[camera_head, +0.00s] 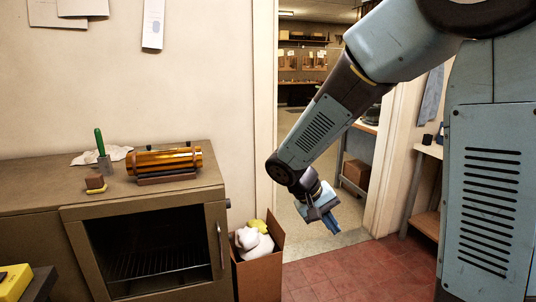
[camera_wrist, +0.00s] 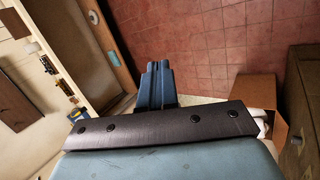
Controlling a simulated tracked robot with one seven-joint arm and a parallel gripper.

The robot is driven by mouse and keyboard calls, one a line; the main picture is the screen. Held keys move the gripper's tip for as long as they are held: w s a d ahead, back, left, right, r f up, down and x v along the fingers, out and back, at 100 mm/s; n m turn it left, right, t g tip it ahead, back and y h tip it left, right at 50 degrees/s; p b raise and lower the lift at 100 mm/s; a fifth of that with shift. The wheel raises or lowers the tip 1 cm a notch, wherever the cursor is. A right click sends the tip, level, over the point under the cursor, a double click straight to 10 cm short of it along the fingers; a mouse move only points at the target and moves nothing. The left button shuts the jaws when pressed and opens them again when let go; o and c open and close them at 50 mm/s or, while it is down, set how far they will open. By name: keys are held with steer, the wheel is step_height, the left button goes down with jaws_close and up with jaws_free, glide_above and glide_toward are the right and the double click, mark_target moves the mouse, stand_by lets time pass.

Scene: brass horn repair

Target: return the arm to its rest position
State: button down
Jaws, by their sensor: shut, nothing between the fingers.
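My gripper (camera_head: 332,224) hangs from the end of my blue-grey arm, in front of the doorway in the head view. Its blue fingers point down and a little to the right, above the floor. In the wrist view my gripper's fingers (camera_wrist: 159,68) lie side by side, shut, with nothing between them. The gripper touches nothing that I can see. The arm is bent, reaching down and to the left from the upper right of the head view.
A brown cabinet (camera_head: 213,215) with an open-fronted oven stands at left, bearing a brass cylinder (camera_head: 165,160) and a green-handled tool (camera_head: 99,142). A cardboard box (camera_head: 259,275) with white and yellow contents stands beside it. The red tiled floor (camera_head: 335,272) is clear.

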steer(key=s+d+r+t+y, duration=0.2)
steer(key=s+d+r+y, duration=0.1)
steer(key=s+r, duration=0.4)
steer(key=s+d+r+m+t+y, duration=0.1)
steer(key=s+d+r+t+y, duration=0.2)
steer(key=s+r, duration=0.4)
steer(key=shift+s+d+r+m+y, duration=0.3)
steer(key=shift+s+d+y, duration=0.1)
steer(key=shift+s+d, duration=0.3)
